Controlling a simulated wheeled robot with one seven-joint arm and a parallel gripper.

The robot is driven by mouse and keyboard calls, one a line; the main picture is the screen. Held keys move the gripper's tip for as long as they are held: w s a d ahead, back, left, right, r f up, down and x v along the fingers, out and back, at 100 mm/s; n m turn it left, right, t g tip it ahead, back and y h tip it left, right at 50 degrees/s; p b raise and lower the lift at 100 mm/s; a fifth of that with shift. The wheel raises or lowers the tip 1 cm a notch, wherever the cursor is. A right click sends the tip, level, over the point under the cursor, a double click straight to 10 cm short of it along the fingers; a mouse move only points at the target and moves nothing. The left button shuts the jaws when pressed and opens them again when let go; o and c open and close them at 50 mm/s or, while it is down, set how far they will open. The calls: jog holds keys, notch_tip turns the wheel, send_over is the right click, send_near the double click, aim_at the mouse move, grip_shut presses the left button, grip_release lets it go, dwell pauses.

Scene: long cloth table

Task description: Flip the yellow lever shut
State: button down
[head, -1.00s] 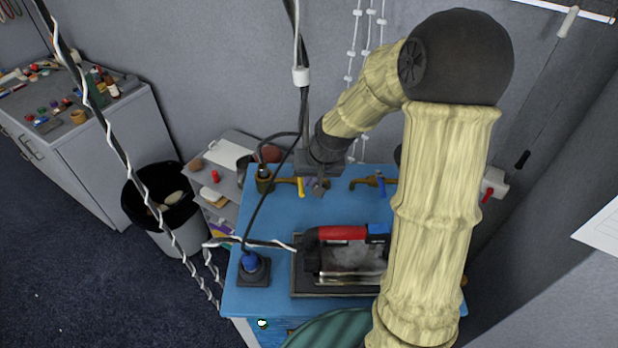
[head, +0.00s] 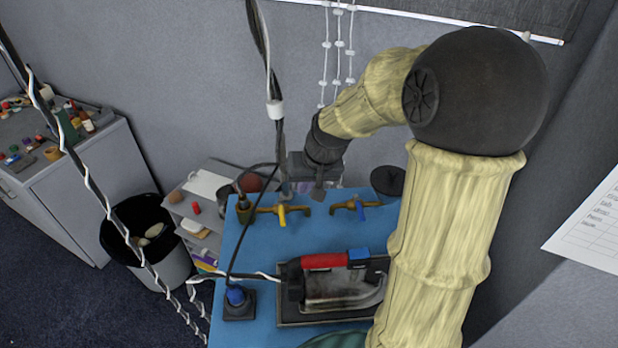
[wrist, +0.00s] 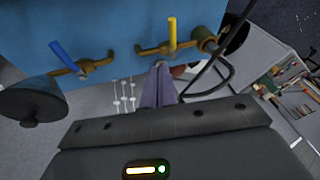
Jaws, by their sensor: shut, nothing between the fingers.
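The yellow lever (head: 282,216) sits on a brass tap (head: 266,209) at the back of the blue table. In the head view it points across the tap's body. In the wrist view the yellow lever (wrist: 172,33) also stands crosswise to the brass. My gripper (head: 318,193) is shut and empty, to the right of and behind the lever in the head view, apart from it. In the wrist view its closed fingers (wrist: 158,75) are just below the tap; whether they touch the brass I cannot tell.
A second brass tap with a blue lever (head: 362,212) stands to the right. An iron with a red handle (head: 325,261) lies on a dark plate in front. Cables hang near the first tap. A dark round disc (head: 388,181) is at the back right. Blue table surface (head: 310,238) is clear between.

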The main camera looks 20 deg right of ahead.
jog(key=v, duration=0.3)
jog(key=shift+r, duration=0.35)
jog(key=d+g+y+b, duration=0.1)
jog(key=w+d+f+g+y+b, duration=0.1)
jog(key=d, duration=0.1)
jog(key=w+d+f+y, duration=0.1)
jog(key=d, duration=0.1)
jog(key=shift+w+f+m+g+y+b, duration=0.15)
jog(key=shift+f+m+g+y+b, duration=0.05)
jog(key=shift+m+g+y+b, duration=0.2)
jog(key=shift+a, duration=0.1)
